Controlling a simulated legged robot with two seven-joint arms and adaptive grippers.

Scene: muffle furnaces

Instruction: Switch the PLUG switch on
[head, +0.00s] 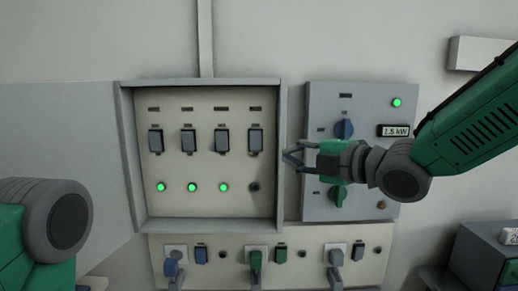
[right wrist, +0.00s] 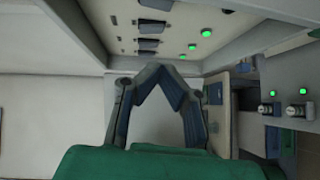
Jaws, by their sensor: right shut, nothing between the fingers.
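The open breaker box (head: 281,200) holds a row of dark rocker switches: the first (head: 155,141), the second (head: 188,141), the third (head: 222,141) and the rightmost (head: 255,140). Their labels are too small to read, so I cannot tell which is PLUG. Green lamps glow under the first three; the lamp (head: 255,187) under the rightmost is dark. My right gripper (head: 287,158) is shut and empty at the box's right edge, right of and slightly below the rightmost switch. In the right wrist view its fingertips (right wrist: 160,70) meet in a point below the switches (right wrist: 150,27). My left gripper is out of view.
A grey control panel (head: 318,95) with a green lamp, a 1.5 kW display (head: 396,131) and knobs stands right of the box, partly behind my right gripper. Below is a socket strip (head: 227,270) with plugs. The box door (head: 60,130) is swung open left.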

